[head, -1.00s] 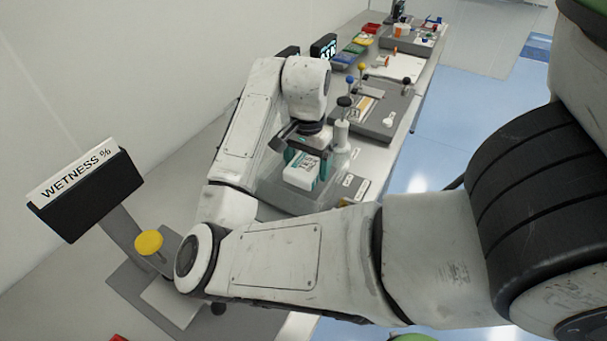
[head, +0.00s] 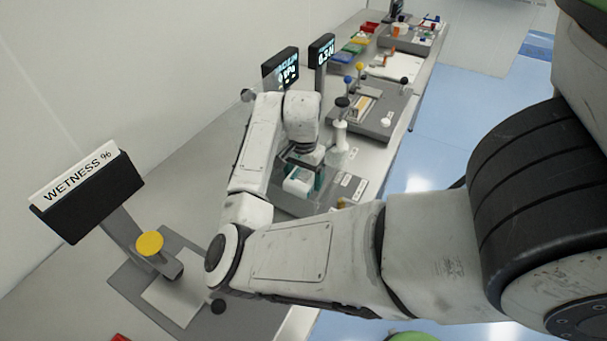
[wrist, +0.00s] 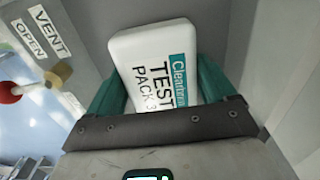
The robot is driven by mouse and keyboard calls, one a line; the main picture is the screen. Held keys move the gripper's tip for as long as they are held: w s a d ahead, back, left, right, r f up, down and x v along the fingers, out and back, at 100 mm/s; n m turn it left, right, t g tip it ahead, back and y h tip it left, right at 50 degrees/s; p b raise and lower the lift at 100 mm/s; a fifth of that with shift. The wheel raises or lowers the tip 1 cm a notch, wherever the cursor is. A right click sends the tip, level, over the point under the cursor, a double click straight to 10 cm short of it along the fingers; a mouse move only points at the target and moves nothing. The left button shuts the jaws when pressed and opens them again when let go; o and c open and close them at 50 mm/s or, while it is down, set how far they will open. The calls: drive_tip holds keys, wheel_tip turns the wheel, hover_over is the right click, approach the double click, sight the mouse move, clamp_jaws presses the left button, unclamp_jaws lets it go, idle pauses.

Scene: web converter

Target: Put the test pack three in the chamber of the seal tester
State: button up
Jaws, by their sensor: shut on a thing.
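Test pack three (head: 297,185), a white pack with a teal band and the words TEST PACK 3, is held by my gripper (head: 303,172). In the wrist view the teal fingers of my gripper (wrist: 158,85) are shut on both sides of the pack (wrist: 150,55). The seal tester (head: 349,188) lies under and around my gripper, with its grey deck showing at the right. In the wrist view grey surfaces of the tester (wrist: 210,28) lie behind the pack. I cannot tell whether the pack touches the chamber floor. My arm hides part of the tester.
A vacuum display (head: 281,68) and a second display (head: 322,48) stand behind. A red-knobbed vent lever (wrist: 9,92) is left in the wrist view. A station with knobbed posts (head: 372,112) stands farther along the bench. A wetness meter (head: 88,195) stands at front left.

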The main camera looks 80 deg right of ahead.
sight(303, 175)
drive_tip(key=shift+f, duration=0.1)
drive_tip(key=o, duration=1)
drive_tip(key=shift+c, duration=0.2)
wheel_tip(303, 175, up, 12)
drive_tip(key=shift+b, duration=0.35)
